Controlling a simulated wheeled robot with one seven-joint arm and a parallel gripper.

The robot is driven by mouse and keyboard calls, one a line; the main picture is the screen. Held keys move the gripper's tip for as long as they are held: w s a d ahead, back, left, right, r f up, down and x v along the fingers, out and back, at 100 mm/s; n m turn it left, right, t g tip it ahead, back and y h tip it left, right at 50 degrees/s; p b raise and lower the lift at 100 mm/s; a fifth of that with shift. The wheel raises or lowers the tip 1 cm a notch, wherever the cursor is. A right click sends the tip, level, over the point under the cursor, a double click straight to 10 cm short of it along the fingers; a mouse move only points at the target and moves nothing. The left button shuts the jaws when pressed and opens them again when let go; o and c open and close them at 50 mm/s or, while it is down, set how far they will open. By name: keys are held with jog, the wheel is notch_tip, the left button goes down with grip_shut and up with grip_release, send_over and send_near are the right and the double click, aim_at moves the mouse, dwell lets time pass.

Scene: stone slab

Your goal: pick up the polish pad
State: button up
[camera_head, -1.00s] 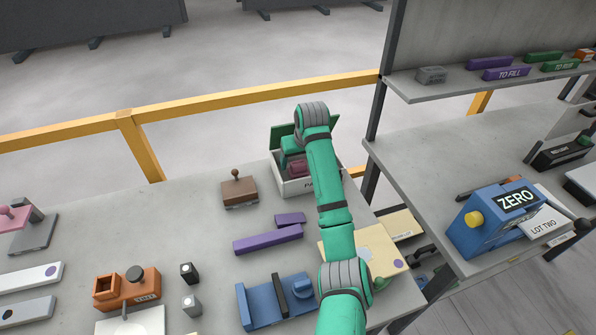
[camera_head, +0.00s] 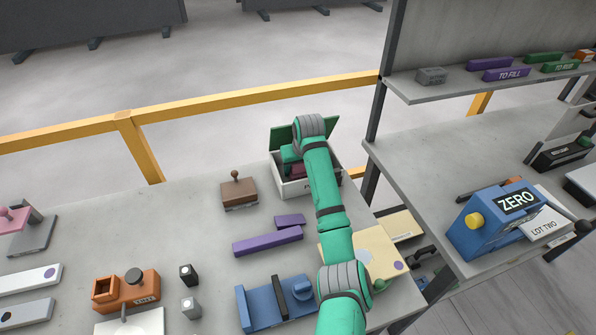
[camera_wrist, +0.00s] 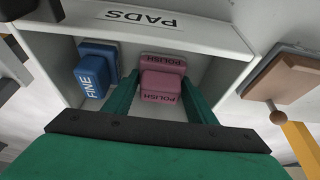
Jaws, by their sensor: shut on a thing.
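In the wrist view two pink pads marked POLISH sit in the box marked PADS. The nearer polish pad (camera_wrist: 160,86) is between the fingers of my gripper (camera_wrist: 159,81), which is shut on it. The other polish pad (camera_wrist: 163,60) is just behind or beneath it; I cannot tell whether they touch. A blue pad marked FINE (camera_wrist: 97,70) is to the left, outside the fingers. In the head view the white box (camera_head: 297,188) with its green lid (camera_head: 285,135) raised stands at the table's back edge, and my arm hides much of its inside.
Box walls surround the pads closely. A brown stamp-like block (camera_head: 239,192) stands left of the box. Purple bars (camera_head: 268,241) and a blue fixture (camera_head: 262,305) lie in front. A yellow rail (camera_head: 240,98) runs behind the table, and a shelf unit (camera_head: 455,88) stands right.

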jog(key=shift+r, duration=0.1)
jog(key=shift+r, duration=0.6)
jog(key=s+a+r, duration=0.2)
jog(key=s+r, duration=0.9)
jog(key=s, duration=0.2)
jog(key=shift+s+a+r, duration=0.3)
jog(key=shift+s+a, duration=0.05)
jog(key=shift+s, duration=0.05)
jog(key=shift+o, duration=0.7)
jog(key=shift+w, duration=0.1)
